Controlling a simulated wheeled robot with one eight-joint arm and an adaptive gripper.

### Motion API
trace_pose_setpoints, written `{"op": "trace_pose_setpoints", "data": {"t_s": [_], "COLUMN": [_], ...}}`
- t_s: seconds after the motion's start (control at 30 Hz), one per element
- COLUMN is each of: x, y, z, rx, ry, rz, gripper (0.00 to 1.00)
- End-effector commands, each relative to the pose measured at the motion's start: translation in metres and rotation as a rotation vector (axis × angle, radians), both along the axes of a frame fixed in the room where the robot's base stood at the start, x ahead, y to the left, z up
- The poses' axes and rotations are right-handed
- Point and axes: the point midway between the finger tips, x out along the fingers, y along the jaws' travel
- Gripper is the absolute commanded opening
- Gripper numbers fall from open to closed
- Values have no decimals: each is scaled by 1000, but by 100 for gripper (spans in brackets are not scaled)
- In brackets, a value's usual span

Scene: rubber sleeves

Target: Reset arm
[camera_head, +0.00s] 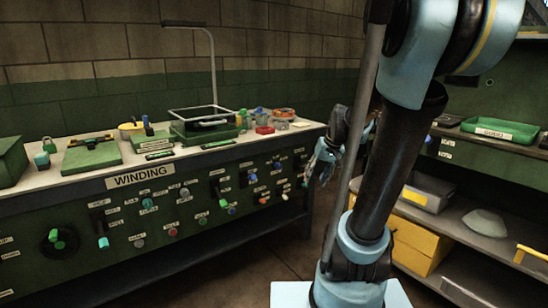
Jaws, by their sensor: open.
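My arm rises in the right half of the head camera view, light blue and black. My gripper (322,163) shows small and partly behind my arm, in front of the right end of the winding bench. Its fingers are apart, and I see nothing between them. It is clear of the bench top, and part of the wrist is hidden by the arm and a grey pole.
A green bench (90,200) labelled WINDING stands left, with knobs and levers on its front and tools on top. A shelf (480,235) at right holds a yellow box (415,247) and a green tray (500,130). Open floor (245,265) lies between.

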Motion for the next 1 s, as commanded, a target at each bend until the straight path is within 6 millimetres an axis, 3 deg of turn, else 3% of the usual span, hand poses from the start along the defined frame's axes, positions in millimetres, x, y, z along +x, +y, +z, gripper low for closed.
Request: {"op": "trace_pose_setpoints", "data": {"t_s": [0.2, 0.6, 0.8, 1.0], "x": [-57, -149, -181, -194], "y": [-4, -19, -28, -34], "z": [-11, -46, -65, -74], "rx": [-64, -183, -233, -257], "ry": [27, 67, 81, 86], "rz": [-3, -14, -22, -26], "gripper": [42, 42, 42, 42]}}
